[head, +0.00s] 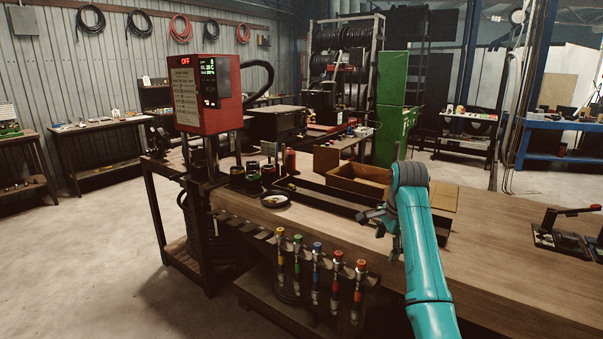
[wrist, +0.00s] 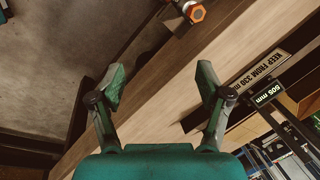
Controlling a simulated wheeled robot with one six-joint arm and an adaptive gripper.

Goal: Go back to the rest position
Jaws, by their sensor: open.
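My gripper (head: 371,222) is held above the front part of the wooden workbench (head: 500,225), at the end of my teal arm. In the wrist view my gripper (wrist: 162,76) has its two green fingers spread wide apart, with nothing between them. The bench's wooden edge runs diagonally beneath them. The red crimper unit (head: 205,92) stands at the left end of the bench with a lit display, apart from my gripper.
Several hoses with coloured ends (head: 317,275) stand in a rack before the bench. An open cardboard box (head: 357,186) lies behind my gripper. A small dish (head: 275,199) sits left of it. A hand-lever tool (head: 562,235) is at right.

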